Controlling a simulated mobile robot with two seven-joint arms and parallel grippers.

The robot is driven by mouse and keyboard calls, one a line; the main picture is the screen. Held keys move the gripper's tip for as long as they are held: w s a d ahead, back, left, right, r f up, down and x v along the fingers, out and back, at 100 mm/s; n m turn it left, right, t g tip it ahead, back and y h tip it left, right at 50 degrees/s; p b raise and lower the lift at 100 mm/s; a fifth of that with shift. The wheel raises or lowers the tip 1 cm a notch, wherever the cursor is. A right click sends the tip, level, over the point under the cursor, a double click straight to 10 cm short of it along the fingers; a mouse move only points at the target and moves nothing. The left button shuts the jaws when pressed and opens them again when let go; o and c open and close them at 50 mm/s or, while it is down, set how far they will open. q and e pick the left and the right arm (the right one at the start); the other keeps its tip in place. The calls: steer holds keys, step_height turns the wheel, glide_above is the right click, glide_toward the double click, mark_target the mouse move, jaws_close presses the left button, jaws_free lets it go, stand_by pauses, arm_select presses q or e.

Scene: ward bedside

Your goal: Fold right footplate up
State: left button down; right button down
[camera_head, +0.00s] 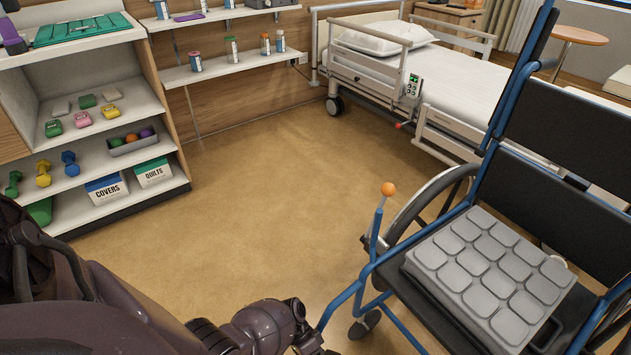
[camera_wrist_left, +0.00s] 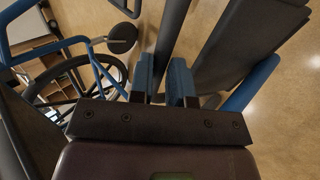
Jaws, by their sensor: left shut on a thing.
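The blue-framed wheelchair (camera_head: 345,296) stands at the right in the head view, with a grey segmented cushion on its seat. My left arm reaches in along the bottom to its front. My left gripper (camera_wrist_left: 163,82) shows in the left wrist view, its two blue fingertips closed on either side of a narrow dark grey piece. This piece appears to be the right footplate (camera_wrist_left: 172,35), seen nearly edge-on. Another dark grey panel (camera_wrist_left: 245,48) lies to its right, apart from the fingers. The head view cuts off the footplates. My right gripper is out of view.
An orange-knobbed lever (camera_head: 388,189) rises at the wheelchair's near side. A caster (camera_wrist_left: 122,38) is close to the left fingers in the wrist view. A bed (camera_head: 455,85) stands behind, shelves (camera_head: 120,205) at the left. The floor between is clear.

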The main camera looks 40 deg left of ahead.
arm_select(q)
steer(key=shift+s+a+f, duration=0.4)
steer(key=shift+s+f, duration=0.05)
steer(key=shift+s, duration=0.1)
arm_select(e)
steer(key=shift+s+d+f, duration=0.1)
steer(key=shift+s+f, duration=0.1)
arm_select(q)
steer(key=c, duration=1.1)
jaws_free()
steer(key=shift+c, duration=0.2)
steer(key=shift+o, duration=0.2)
steer(key=shift+w+d+r, duration=0.15)
steer(key=shift+w, duration=0.1)
steer(key=shift+w+a+r, duration=0.2)
steer(key=shift+w+r, duration=0.05)
steer(key=shift+r, duration=0.2)
steer(key=s+p+v, duration=0.1)
steer(key=p+v, duration=0.2)
steer(key=v, duration=0.6)
steer(key=shift+w+a, duration=0.35)
steer(key=shift+a, duration=0.1)
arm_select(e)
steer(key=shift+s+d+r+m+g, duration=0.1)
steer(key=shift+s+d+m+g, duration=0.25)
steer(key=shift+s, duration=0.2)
arm_select(q)
steer(key=shift+r, duration=0.15)
